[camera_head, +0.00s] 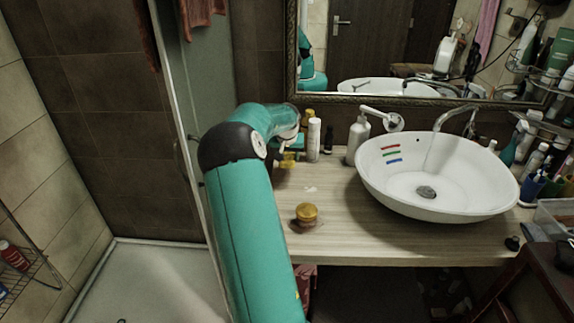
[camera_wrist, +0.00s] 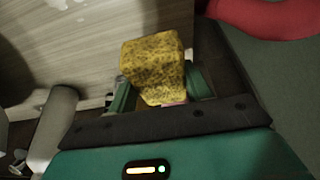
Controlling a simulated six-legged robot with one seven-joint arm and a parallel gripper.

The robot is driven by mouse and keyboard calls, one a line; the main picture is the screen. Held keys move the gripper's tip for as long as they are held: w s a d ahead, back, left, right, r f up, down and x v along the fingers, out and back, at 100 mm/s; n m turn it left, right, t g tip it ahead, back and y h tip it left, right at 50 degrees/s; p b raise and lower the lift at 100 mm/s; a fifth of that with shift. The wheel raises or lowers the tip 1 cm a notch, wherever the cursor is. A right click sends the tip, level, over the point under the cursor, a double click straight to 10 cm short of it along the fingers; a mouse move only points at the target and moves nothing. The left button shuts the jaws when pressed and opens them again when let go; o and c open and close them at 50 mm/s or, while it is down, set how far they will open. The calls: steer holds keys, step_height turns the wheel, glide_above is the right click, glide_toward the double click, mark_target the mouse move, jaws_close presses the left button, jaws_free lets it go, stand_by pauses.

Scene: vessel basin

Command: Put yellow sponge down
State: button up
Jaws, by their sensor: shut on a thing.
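The yellow sponge (camera_wrist: 152,68) is a speckled block between the green fingers of my gripper (camera_wrist: 160,92) in the wrist view. My gripper is shut on its near end, and the far end sticks out past the fingers. In the head view the sponge (camera_head: 287,160) shows as a small yellow patch below my gripper (camera_head: 290,152), at the back left of the pale wooden countertop (camera_head: 362,228). My arm hides part of that area. I cannot tell whether the sponge touches the countertop.
A white bottle (camera_head: 314,140) stands close right of my gripper, with a soap dispenser (camera_head: 357,138) further right. The white basin (camera_head: 400,200) fills the countertop's right side. A round amber jar (camera_head: 306,212) stands near the front. The countertop between jar and basin is clear.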

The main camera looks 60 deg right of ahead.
mark_target(289, 172)
steer(key=shift+w+d+f, duration=0.25)
steer(key=shift+d+f, duration=0.1)
steer(key=shift+f, duration=0.2)
steer(key=shift+w+d+f, duration=0.25)
steer(key=shift+d+f, duration=0.1)
steer(key=shift+f, duration=0.2)
steer(key=shift+w+d+f, duration=0.1)
steer(key=shift+d+f, duration=0.05)
steer(key=shift+f, duration=1.5)
steer(key=shift+f, duration=0.3)
steer(key=o, duration=0.9)
steer(key=shift+f, duration=0.2)
steer(key=shift+s, duration=0.2)
steer(key=shift+s+f, duration=0.1)
steer(key=shift+s, duration=0.1)
steer(key=shift+d+r, duration=0.15)
steer(key=shift+r, duration=0.35)
steer(key=v, duration=1.2)
steer(key=shift+w+a+r, duration=0.1)
steer(key=shift+w+a, duration=0.1)
steer(key=shift+w, duration=0.15)
